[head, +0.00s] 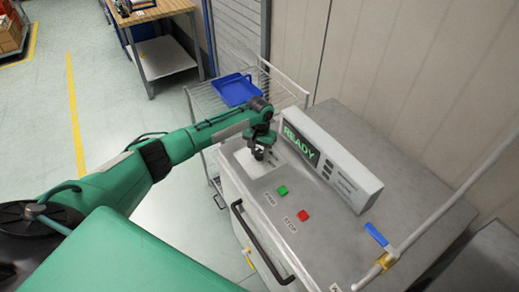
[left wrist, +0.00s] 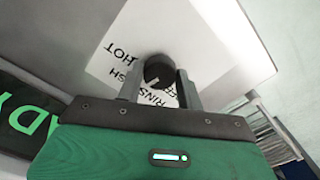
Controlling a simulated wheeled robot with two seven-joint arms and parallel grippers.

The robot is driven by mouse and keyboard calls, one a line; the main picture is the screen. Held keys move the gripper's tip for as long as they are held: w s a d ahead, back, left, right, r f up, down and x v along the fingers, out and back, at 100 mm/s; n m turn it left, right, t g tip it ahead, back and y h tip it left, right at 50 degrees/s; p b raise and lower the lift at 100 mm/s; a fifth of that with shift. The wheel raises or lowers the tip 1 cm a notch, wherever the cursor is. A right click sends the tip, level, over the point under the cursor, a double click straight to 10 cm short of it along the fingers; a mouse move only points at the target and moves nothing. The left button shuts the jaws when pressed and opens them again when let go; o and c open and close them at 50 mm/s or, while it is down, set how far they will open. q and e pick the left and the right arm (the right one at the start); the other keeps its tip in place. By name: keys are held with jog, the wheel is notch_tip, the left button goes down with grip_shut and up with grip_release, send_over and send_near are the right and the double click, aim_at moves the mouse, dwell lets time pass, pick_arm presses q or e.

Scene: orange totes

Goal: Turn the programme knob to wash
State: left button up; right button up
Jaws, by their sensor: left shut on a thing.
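The programme knob (left wrist: 158,70) is round and black with a pale pointer line, on a white label plate (left wrist: 190,35). The plate reads HOT, with RINSE and a partly hidden word ending in SH; the gripper covers part of the lettering. I cannot tell exactly which word the pointer meets. My left gripper (left wrist: 158,82) is shut on the knob, one finger on each side. In the head view the left gripper (head: 262,153) reaches down to the plate (head: 255,163) on the machine's top, and hides most of the knob. My right gripper is not in view.
A display box (head: 328,160) reading READY stands close behind the gripper. A green button (head: 282,190) and a red button (head: 303,215) lie nearer the front right. A wire rack with a blue tray (head: 237,90) stands beyond.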

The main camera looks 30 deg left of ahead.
aim_at(260, 152)
pick_arm(q)
jog(key=shift+m, duration=0.8)
jog(key=o, duration=1)
notch_tip(260, 152, up, 14)
jog(key=b, duration=0.4)
jog(key=shift+f, duration=0.15)
